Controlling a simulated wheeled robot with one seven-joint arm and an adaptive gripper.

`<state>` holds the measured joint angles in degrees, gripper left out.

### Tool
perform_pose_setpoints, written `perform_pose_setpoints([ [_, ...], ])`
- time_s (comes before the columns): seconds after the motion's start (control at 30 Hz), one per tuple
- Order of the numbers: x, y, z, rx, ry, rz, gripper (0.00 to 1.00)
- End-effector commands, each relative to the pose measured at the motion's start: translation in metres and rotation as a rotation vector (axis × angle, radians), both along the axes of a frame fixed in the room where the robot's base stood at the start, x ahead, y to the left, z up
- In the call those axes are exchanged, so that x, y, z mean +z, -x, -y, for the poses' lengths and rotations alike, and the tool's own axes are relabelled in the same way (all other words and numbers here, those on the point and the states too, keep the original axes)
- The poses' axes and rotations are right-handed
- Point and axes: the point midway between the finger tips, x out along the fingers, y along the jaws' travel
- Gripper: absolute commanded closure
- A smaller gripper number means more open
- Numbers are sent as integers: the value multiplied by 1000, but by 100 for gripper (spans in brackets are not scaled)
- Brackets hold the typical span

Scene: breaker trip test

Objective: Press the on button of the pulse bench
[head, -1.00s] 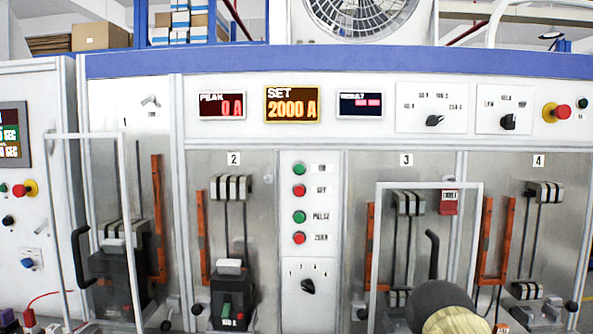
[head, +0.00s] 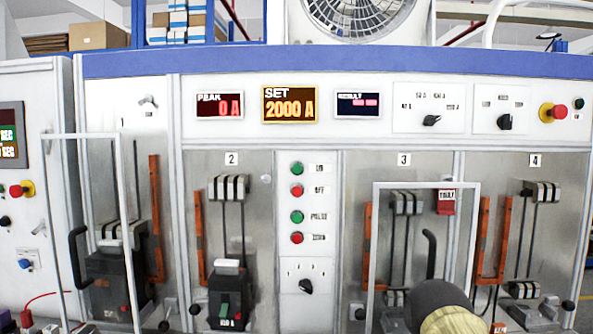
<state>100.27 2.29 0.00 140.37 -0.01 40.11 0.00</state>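The pulse bench (head: 230,140) fills the head view, with a blue top band and grey panels. Its column of buttons (head: 312,215) is near the middle. The on button (head: 297,168) is the green one at the top, with a small blurred label to its right. Below it are the red off button (head: 297,191), the green pulse button (head: 297,217) and another red button (head: 297,238). Nothing covers these buttons. Part of my arm shows at the bottom right, but my gripper is not in view.
A clear guard frame (head: 426,184) stands before bay 3, and another (head: 124,230) stands at the left. A black breaker (head: 230,296) sits in bay 2. A rotary knob (head: 306,287) is below the buttons. A red emergency stop (head: 560,111) is at the upper right.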

Motion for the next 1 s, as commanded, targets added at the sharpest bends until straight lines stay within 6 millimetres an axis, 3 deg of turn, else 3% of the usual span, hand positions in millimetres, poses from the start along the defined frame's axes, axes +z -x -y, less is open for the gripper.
perform_pose_setpoints([
  [0.03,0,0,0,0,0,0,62],
  [0.23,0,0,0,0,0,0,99],
  [1.0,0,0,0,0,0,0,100],
])
